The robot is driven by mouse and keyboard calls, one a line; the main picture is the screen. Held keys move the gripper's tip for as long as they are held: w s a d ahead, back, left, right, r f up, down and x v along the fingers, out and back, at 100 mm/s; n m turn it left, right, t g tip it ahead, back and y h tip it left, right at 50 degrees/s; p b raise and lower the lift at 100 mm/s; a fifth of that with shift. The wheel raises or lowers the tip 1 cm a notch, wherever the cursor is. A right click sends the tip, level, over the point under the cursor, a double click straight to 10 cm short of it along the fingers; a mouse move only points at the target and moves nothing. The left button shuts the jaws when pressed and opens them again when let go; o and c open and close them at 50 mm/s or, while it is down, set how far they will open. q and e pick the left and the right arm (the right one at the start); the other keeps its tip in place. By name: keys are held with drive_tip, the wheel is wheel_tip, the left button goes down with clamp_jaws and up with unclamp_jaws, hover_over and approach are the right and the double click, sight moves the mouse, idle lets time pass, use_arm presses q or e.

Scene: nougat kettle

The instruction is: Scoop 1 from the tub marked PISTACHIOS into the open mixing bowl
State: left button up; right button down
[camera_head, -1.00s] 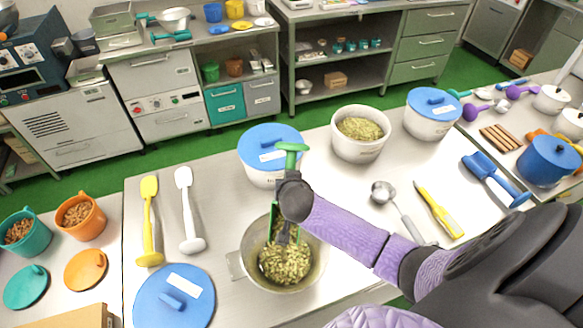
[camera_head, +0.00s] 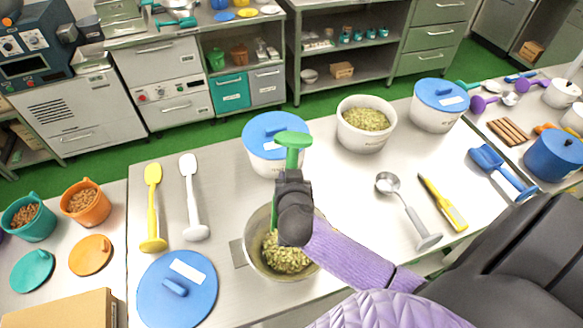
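The open metal mixing bowl (camera_head: 254,258) stands at the front centre of the table with greenish chopped nuts (camera_head: 285,256) inside. An open white tub (camera_head: 364,138) with similar greenish pieces stands behind it to the right; I cannot read a PISTACHIOS mark on it. My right gripper (camera_head: 292,183) is shut on the handle of a green scoop (camera_head: 293,148) and is above the bowl. The scoop is about upright, its handle top upward. The gripper and wrist hide most of its lower part, so I cannot tell what it holds. My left gripper is not in view.
Two blue-lidded white tubs (camera_head: 271,152) (camera_head: 436,112) flank the open tub. A metal ladle (camera_head: 405,208) and a yellow-handled tool (camera_head: 443,203) lie right.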

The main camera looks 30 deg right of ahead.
sight(291, 164)
wheel_tip(291, 164, up, 5)
drive_tip(key=g+y+p, duration=0.2)
drive_tip(key=g+p, duration=0.1)
drive_tip(key=p, duration=0.4)
drive_tip(key=m+g+y+p, duration=0.1)
drive_tip(key=g+y+p, duration=0.1)
drive_tip(key=p, duration=0.5)
drive_tip(key=shift+w+d+f+g+y, duration=0.1)
drive_tip(key=shift+f+g+y, duration=0.1)
drive_tip(key=shift+g+y, duration=0.25)
drive_tip(key=shift+r+g+y, duration=0.2)
drive_tip(key=shift+g+y, duration=0.55)
drive_tip(key=shift+g, duration=0.1)
drive_tip(key=shift+f+g+y, duration=0.1)
drive_tip(key=shift+g+y, duration=0.6)
drive_tip(key=shift+g, duration=0.1)
